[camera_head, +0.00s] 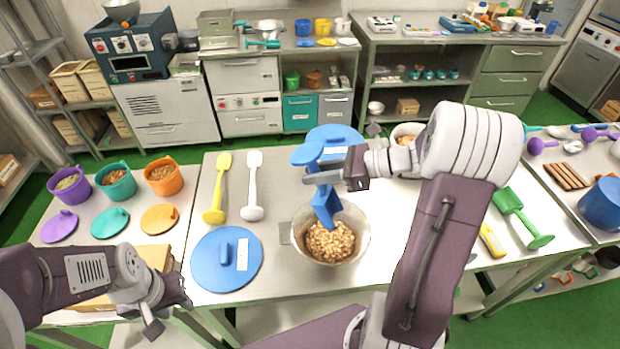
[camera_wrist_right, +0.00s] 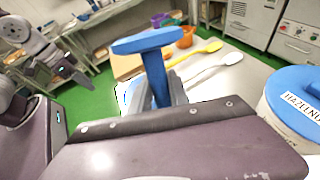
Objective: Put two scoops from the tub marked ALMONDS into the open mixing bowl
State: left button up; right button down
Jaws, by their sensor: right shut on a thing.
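My right gripper (camera_head: 335,178) is shut on the shaft of a blue scoop (camera_head: 325,203). The T-shaped handle of the scoop (camera_wrist_right: 150,42) sticks up past the fingers in the right wrist view. The scoop's lower end points down into a round open container (camera_head: 299,243) and meets the pale nut pieces (camera_head: 331,243) there; how deep it sits is unclear. I read no name on this container. Another open round container (camera_head: 396,130) with brown contents is partly behind my right arm. My left gripper (camera_head: 165,308) is open and empty at the table's front left.
A blue-lidded tub (camera_head: 336,134) stands behind; its lid (camera_wrist_right: 297,85) bears a partly visible HAZELNU label. A loose blue lid (camera_head: 208,265), yellow scoop (camera_head: 217,190) and white scoop (camera_head: 253,190) lie left. A green scoop (camera_head: 522,217) lies right.

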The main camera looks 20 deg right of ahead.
aim_at(317, 148)
dwell(0.3)
notch_tip(317, 148, up, 5)
jog(key=m+g+h+p, duration=0.1)
jog(key=g+h+p, duration=0.5)
jog(key=p, duration=2.5)
jog(key=shift+g+h+p, duration=0.35)
jog(key=shift+g+h, duration=0.05)
jog(key=shift+h, duration=0.7)
jog(key=shift+w+a+f+h+b, duration=0.1)
jog(key=shift+f+h+b, duration=0.2)
jog(key=shift+f+b, duration=0.15)
jog(key=shift+r+g+h, duration=0.4)
jog(key=shift+g+h, duration=0.3)
jog(key=shift+g, duration=0.1)
